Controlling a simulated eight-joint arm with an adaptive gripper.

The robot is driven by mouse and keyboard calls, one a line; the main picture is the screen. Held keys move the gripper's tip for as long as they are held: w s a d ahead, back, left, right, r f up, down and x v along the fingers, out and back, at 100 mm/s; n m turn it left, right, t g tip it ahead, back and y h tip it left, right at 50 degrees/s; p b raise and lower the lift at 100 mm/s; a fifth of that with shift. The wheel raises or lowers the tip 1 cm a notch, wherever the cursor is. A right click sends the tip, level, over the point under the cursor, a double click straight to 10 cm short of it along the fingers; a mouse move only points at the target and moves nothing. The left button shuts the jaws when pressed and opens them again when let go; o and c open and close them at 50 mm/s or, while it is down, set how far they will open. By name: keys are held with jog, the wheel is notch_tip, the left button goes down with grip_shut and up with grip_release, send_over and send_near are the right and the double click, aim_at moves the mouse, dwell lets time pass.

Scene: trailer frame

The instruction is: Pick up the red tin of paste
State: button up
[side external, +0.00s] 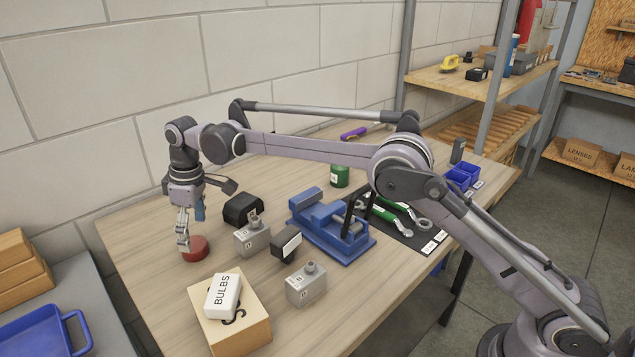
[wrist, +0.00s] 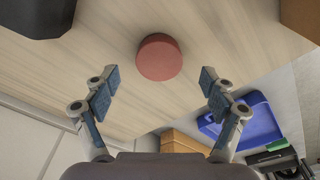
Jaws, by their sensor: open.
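The red tin of paste (side external: 196,250) is a short round tin on the wooden table, near its left end in the side external view. In the wrist view the red tin (wrist: 159,57) lies ahead of the fingertips, between their lines and a little left of the middle. My gripper (side external: 183,245) points down just beside and above the tin in the side view, partly overlapping it. In the wrist view my gripper (wrist: 158,88) has its two fingers spread wide with nothing between them. I cannot tell the exact height of the fingertips above the tabletop.
A black case (side external: 242,208), a grey box-like part (side external: 252,238) and a blue vise (side external: 330,228) stand to the right. A wooden block (side external: 232,318) carries a white BULBS box (side external: 223,296) in front. A blue tray (side external: 45,335) lies below left, off the table.

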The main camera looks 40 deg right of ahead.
aim_at(194, 244)
jog(key=shift+w+a+f, duration=0.15)
jog(key=shift+f, duration=0.95)
jog(key=shift+w+a+f, duration=0.1)
jog(key=shift+f, duration=1)
jog(key=c, duration=1.3)
jog(key=shift+r, duration=0.1)
